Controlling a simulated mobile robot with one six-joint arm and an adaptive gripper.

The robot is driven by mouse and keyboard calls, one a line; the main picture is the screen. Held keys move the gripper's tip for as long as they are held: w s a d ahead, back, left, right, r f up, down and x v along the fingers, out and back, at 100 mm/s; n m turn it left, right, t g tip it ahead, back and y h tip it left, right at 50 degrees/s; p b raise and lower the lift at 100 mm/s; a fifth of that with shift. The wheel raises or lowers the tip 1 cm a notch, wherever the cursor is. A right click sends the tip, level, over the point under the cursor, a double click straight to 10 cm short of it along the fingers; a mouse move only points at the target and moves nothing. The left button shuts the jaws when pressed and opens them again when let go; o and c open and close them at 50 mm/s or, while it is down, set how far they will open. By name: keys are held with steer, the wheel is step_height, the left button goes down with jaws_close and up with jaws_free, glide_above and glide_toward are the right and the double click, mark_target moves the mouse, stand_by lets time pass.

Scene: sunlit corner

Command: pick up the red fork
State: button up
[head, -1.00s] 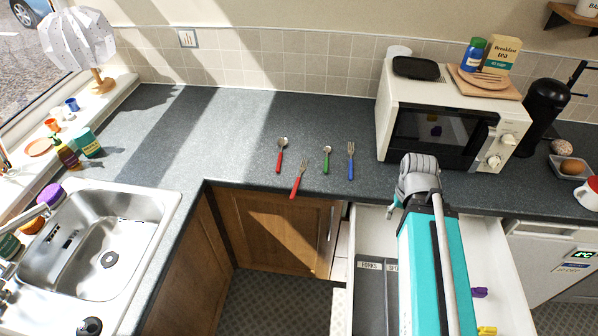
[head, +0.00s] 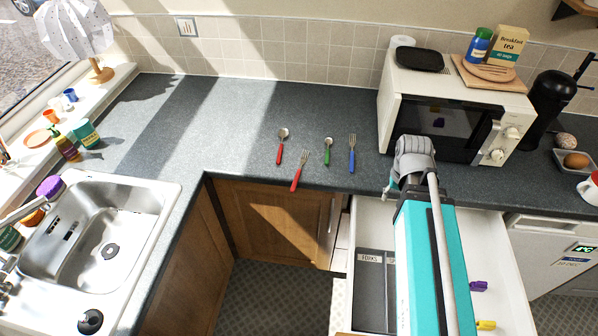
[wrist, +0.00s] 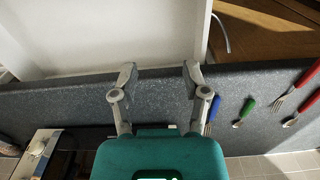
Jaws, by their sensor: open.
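The red fork (head: 299,172) lies on the dark worktop near its front edge, its handle pointing toward the edge and its tines away. It also shows in the wrist view (wrist: 296,88) at the right. My gripper (wrist: 160,77) is open and empty, seen from behind in the wrist view, over the worktop's front edge. In the head view my arm (head: 425,230) reaches up in front of the microwave, well to the right of the fork. The gripper's fingers are mostly hidden there.
A red spoon (head: 280,147), a green spoon (head: 327,152) and a blue fork (head: 351,154) lie beside the red fork. The microwave (head: 440,130) stands right of them. An open drawer (head: 496,250) with a labelled tray (head: 372,300) is below. The worktop to the left is clear.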

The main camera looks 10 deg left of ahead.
steer(key=w+a+r+p, duration=0.2)
steer(key=w+a, duration=0.7)
steer(key=a, duration=0.4)
step_height(320, 180, up, 2)
steer(key=r+p, duration=0.1)
steer(key=p, duration=0.1)
glide_above(300, 170)
steer(key=shift+a+f+m, duration=0.2)
steer(key=shift+f+m, duration=0.05)
steer(key=shift+m, duration=0.05)
steer(key=shift+f, duration=0.15)
step_height(300, 170, down, 8)
steer(key=b, duration=0.8)
steer(key=shift+f, duration=0.2)
steer(key=shift+f+b, duration=0.15)
steer(key=shift+b, duration=0.2)
step_height(300, 170, down, 5)
steer(key=b, duration=0.5)
steer(key=shift+w+d, duration=0.1)
jaws_close()
